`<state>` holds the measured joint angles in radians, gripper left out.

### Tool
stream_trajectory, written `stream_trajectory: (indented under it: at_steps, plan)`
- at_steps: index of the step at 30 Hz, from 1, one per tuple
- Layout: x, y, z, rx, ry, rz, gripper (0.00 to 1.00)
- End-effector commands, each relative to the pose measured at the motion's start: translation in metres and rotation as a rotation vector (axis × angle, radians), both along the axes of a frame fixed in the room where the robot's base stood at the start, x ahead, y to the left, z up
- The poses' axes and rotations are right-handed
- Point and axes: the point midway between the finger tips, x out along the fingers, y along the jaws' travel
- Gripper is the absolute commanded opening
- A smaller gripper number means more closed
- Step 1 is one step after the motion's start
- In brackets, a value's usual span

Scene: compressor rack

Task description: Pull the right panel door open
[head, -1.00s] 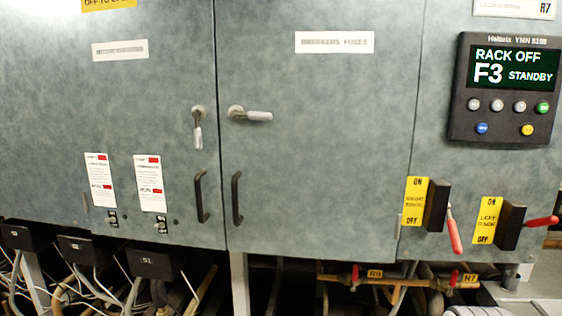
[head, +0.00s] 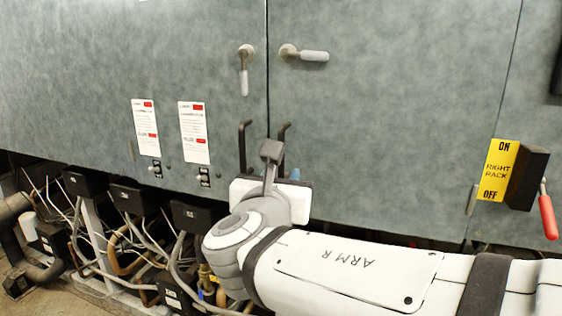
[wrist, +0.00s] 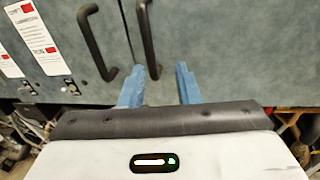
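The right panel door (head: 400,130) is a grey-blue mottled metal door, flush with its neighbour. Its lever latch (head: 310,55) lies horizontal. Its black bar handle (head: 284,132) stands upright by the seam, its lower part hidden behind my arm. In the wrist view this handle (wrist: 148,35) comes down between my fingers' directions, its lower end just beyond the fingertips. My gripper (wrist: 158,80) is open, with two blue fingers apart and nothing held. In the head view the gripper (head: 287,172) is partly hidden by my wrist, just below the handles.
The left panel door (head: 190,60) has its own black handle (head: 243,145), close left of the right one, and a downward lever (head: 244,75). A switch with a red lever (head: 548,215) is at right. Black boxes and cables (head: 130,195) crowd below.

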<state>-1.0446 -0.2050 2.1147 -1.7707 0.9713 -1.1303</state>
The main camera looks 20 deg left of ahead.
Motion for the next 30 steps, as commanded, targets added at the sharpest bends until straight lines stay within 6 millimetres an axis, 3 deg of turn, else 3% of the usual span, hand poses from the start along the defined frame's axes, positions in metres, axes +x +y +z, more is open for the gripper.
stream_trajectory:
  at_steps: [5, 18, 30]
  plan:
    - [0.004, 0.013, 0.007, -0.050, -0.042, 0.030, 0.29]
    - [0.069, 0.017, 0.008, -0.046, -0.039, 0.022, 0.29]
    - [0.076, 0.017, 0.007, -0.045, -0.038, 0.022, 0.28]
